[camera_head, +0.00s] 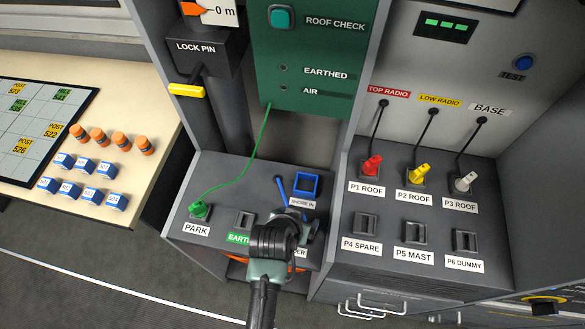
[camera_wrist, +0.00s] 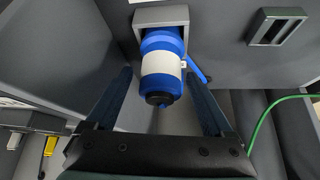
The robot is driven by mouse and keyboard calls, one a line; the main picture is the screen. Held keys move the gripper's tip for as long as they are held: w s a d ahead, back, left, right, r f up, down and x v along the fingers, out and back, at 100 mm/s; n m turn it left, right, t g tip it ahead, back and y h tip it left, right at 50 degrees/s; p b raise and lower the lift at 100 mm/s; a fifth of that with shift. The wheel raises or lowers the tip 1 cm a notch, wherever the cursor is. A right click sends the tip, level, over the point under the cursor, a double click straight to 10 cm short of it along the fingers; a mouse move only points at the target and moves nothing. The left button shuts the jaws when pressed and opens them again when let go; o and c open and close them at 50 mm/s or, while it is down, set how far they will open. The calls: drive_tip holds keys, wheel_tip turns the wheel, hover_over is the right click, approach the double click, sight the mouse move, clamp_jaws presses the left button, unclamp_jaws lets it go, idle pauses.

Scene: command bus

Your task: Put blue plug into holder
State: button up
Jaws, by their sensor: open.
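The blue plug (camera_wrist: 162,62) with a pale band shows in the wrist view. Its far end is inside a grey square-framed socket (camera_wrist: 160,15); how deep it sits I cannot tell. My gripper (camera_wrist: 158,76) is open, with one finger on each side of the plug and a visible gap to both. In the head view my gripper (camera_head: 293,214) is over the lower console and hides the plug and most of its socket. A blue cable (camera_head: 281,189) runs beside the gripper.
A blue square socket (camera_head: 306,185) labelled SHORE IN is just behind my gripper. A green plug (camera_head: 199,210) with its cable stands at PARK, left of an empty EARTH socket (camera_head: 244,219). Red (camera_head: 372,166), yellow (camera_head: 419,173) and white (camera_head: 463,182) plugs stand on the right panel.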

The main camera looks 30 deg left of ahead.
drive_tip(key=v, duration=1.2)
